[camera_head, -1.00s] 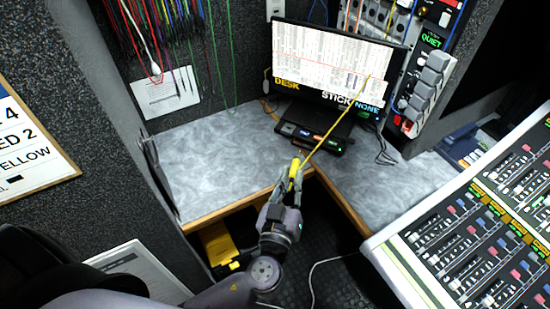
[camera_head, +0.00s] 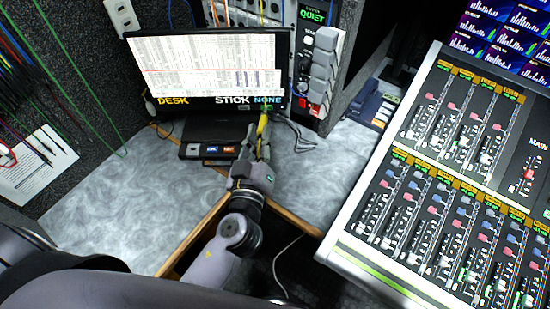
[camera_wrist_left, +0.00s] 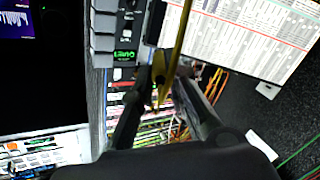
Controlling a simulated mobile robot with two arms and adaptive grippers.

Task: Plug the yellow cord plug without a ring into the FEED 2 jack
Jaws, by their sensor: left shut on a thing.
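My left gripper (camera_head: 262,149) is shut on the yellow plug (camera_head: 263,126), in front of the lower right corner of the monitor. In the left wrist view the yellow plug (camera_wrist_left: 162,88) shows between the two fingers, with its yellow cord (camera_wrist_left: 179,40) running up out of the picture. I cannot make out whether the plug has a ring. A dark box with small lit labels (camera_head: 211,151) sits on the desk below the monitor; my gripper covers its right end. I cannot make out the FEED 2 jack. My right gripper is not in view.
The monitor (camera_head: 208,65) stands behind my left gripper. A rack panel with grey blocks (camera_head: 325,65) rises at its right. A mixing console (camera_head: 440,180) fills the right side. Bare grey desk (camera_head: 120,205) lies left of my arm. Coloured cords (camera_head: 45,80) hang at far left.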

